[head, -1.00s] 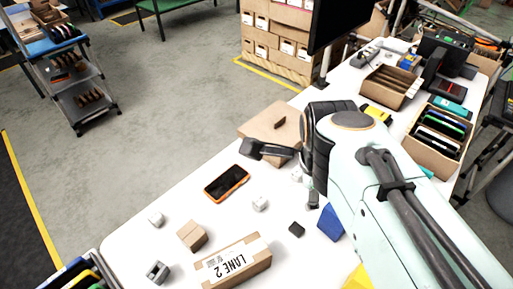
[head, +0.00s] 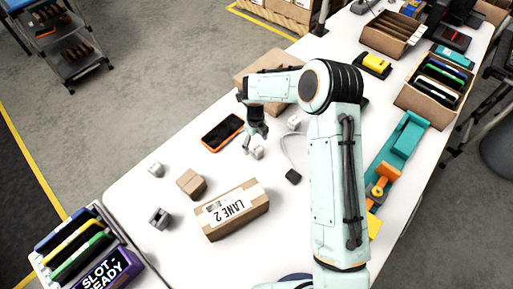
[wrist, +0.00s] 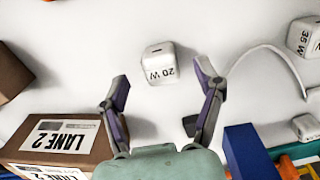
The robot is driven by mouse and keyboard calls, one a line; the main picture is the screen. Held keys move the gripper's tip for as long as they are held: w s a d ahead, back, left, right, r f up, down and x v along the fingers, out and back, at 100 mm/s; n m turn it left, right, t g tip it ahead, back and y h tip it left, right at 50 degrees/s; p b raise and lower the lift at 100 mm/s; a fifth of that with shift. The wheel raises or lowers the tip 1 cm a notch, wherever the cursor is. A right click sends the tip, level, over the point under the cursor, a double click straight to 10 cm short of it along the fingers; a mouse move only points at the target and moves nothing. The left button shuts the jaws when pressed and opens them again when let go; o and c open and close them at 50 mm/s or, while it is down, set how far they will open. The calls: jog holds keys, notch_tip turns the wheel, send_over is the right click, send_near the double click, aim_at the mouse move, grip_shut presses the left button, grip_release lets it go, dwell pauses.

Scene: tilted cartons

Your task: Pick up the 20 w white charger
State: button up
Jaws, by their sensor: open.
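The white 20 W charger (wrist: 160,64) is a small rounded cube on the white table, with its "20 W" print upside down in the wrist view. In the head view the white charger (head: 258,153) is partly hidden by my gripper (head: 255,135). My gripper (wrist: 162,79) is open and points down over it. In the wrist view the charger lies between and slightly beyond the two fingertips, with no visible contact. A similar white 35 W charger (wrist: 304,38) lies to the right, also seen in the head view (head: 293,122).
A "LANE 2" carton (head: 232,209) stands in front of the gripper. An orange-edged phone (head: 222,132) lies to the left, a small brown box (head: 191,184) front-left. A black block (head: 293,176) and white cable lie right. A blue block (wrist: 248,150) shows in the wrist view.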

jog(key=shift+f, duration=1.5)
grip_shut()
jog(key=shift+r, duration=0.15)
